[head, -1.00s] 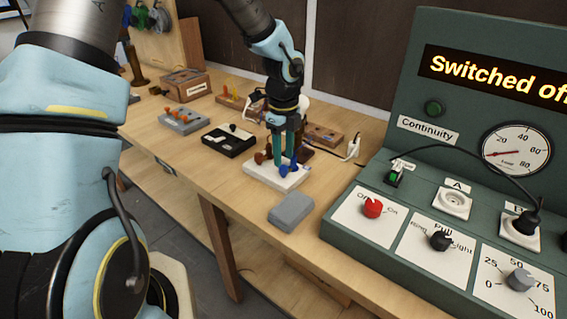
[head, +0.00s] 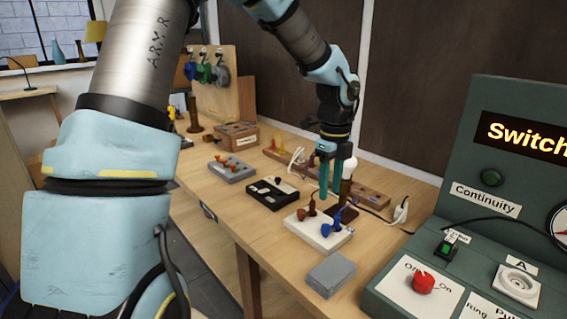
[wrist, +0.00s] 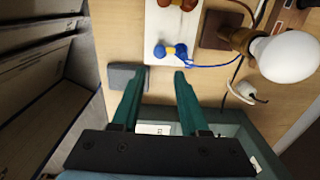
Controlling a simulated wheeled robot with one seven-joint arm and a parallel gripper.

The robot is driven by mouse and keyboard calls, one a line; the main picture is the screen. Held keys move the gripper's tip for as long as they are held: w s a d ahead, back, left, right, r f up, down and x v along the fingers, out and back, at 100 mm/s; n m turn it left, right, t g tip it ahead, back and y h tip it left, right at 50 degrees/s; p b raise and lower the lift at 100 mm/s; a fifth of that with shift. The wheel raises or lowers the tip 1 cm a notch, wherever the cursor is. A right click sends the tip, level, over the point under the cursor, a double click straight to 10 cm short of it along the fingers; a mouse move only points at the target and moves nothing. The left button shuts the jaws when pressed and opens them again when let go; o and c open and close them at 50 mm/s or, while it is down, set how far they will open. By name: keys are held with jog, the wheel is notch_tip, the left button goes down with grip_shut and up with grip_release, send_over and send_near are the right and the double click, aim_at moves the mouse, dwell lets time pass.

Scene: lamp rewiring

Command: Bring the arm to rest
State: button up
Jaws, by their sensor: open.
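My gripper (head: 330,176) has two green fingers and points down above the workbench. In the head view it is just behind the white block (head: 335,241) that carries a brown knob (head: 309,208) and a blue knob (head: 329,230). In the wrist view the fingers (wrist: 158,82) are apart, with nothing between them. The blue knob also shows there (wrist: 170,51), with a blue wire leading off it. The lamp's white bulb (wrist: 288,57) is on the right in the wrist view, on a brown base.
A grey box (head: 330,275) lies in front of the white block. A black tray (head: 272,192) and a grey block with orange knobs (head: 231,168) stand to the left. The green test panel (head: 505,180) stands on the right. A white plug (head: 401,212) lies near the back.

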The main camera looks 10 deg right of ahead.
jog(key=s+a+n, duration=0.2)
jog(key=a+n, duration=1.2)
jog(key=a, duration=0.1)
jog(key=s+a+n+t, duration=0.1)
jog(key=s+a+n, duration=0.1)
jog(key=a+n, duration=1.3)
jog(key=shift+a+f+t, duration=0.25)
jog(key=shift+a+t, duration=0.05)
jog(key=shift+a, duration=0.15)
